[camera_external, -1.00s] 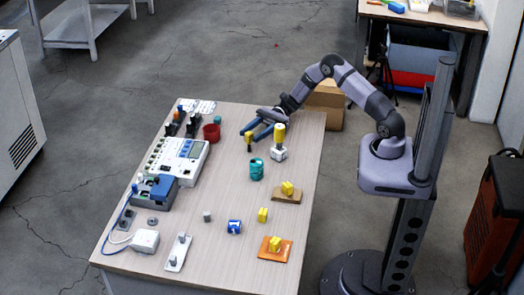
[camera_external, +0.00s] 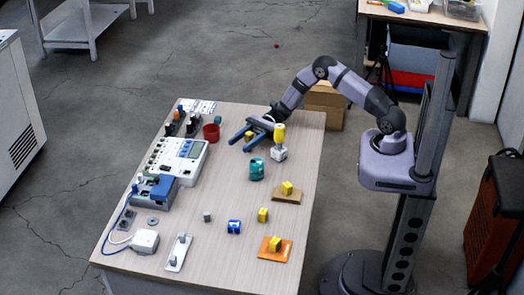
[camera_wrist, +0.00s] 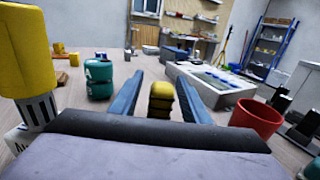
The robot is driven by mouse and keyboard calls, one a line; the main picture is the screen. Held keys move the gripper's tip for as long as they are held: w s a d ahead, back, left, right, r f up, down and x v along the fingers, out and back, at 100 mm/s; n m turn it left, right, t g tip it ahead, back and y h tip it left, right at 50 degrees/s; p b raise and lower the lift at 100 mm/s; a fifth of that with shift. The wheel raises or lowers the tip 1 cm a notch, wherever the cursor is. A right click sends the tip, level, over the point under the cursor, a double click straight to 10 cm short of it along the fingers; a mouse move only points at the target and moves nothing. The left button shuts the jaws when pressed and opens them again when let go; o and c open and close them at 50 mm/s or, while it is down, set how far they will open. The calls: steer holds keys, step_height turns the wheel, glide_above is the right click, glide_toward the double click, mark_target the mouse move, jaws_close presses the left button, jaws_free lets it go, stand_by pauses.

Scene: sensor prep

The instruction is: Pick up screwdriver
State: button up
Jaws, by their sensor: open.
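A small yellow-and-black object (camera_external: 249,134), which looks like the screwdriver's handle, stands near the far edge of the table. My gripper (camera_external: 240,145) is open and low over the table, with its two blue fingers on either side of this handle. In the wrist view the handle (camera_wrist: 161,99) sits between the fingers (camera_wrist: 159,76), near the palm, with a visible gap on each side. Its lower part is hidden behind the gripper body.
A yellow-topped device on a white base (camera_external: 279,153) stands close to the right of my gripper. A red cup (camera_external: 211,133) is to the left, and a teal container (camera_external: 257,171) is in front. Instruments (camera_external: 180,155) line the left side. Several yellow blocks sit at the front right.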

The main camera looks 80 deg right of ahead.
jaws_close()
step_height(320, 180, up, 10)
steer(key=shift+b, duration=0.4)
stand_by(0.4)
